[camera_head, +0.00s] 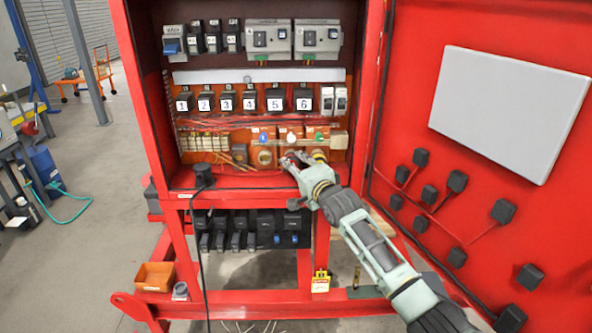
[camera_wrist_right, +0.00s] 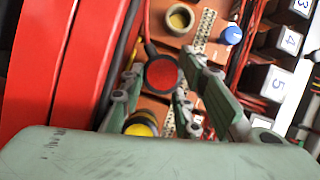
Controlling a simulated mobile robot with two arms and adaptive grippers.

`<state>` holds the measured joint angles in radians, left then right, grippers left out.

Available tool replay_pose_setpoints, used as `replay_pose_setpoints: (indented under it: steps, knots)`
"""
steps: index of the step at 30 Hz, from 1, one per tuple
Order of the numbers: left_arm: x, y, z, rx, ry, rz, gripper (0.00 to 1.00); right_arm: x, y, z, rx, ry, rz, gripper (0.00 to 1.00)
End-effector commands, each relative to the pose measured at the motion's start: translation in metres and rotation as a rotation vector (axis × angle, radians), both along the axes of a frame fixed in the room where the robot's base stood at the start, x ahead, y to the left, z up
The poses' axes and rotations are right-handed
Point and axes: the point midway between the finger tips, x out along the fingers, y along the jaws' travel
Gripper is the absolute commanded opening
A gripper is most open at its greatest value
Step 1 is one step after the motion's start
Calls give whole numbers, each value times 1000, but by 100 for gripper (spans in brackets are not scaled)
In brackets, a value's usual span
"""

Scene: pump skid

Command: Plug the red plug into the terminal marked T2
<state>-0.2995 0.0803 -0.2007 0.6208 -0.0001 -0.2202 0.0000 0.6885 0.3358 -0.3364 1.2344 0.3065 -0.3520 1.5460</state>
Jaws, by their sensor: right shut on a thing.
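The red plug (camera_wrist_right: 163,73) shows its round red face between the fingers of my right gripper (camera_wrist_right: 158,92), which is shut on it. In the head view my right gripper (camera_head: 292,160) is in front of the middle of three terminals low in the cabinet. The left terminal (camera_head: 264,157) shows a yellowish round socket, which also shows in the wrist view (camera_wrist_right: 180,18). The right terminal (camera_head: 319,155) has a yellow round part. No T2 mark is readable; I cannot tell whether the plug touches a socket. My left gripper is out of view.
Numbered black blocks (camera_head: 248,100) line the cabinet above the terminals. Blue (camera_head: 263,136) and white (camera_head: 291,136) knobs sit just above the terminals. The open red door (camera_head: 400,130) stands to the right of my arm. An orange bin (camera_head: 155,276) is low at left.

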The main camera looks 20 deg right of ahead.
Motion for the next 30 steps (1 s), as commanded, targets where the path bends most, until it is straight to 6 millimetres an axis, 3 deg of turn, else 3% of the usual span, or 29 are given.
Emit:
replay_pose_setpoints:
  steps: [6,7,14,30]
  knots:
    - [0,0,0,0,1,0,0,1,-1,2,-1,-4,-1,5]
    - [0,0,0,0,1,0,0,1,-1,2,-1,-4,-1,31]
    - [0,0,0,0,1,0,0,0,-1,2,-1,-3,-1,52]
    - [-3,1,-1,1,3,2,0,-1,0,-6,0,10,-1,52]
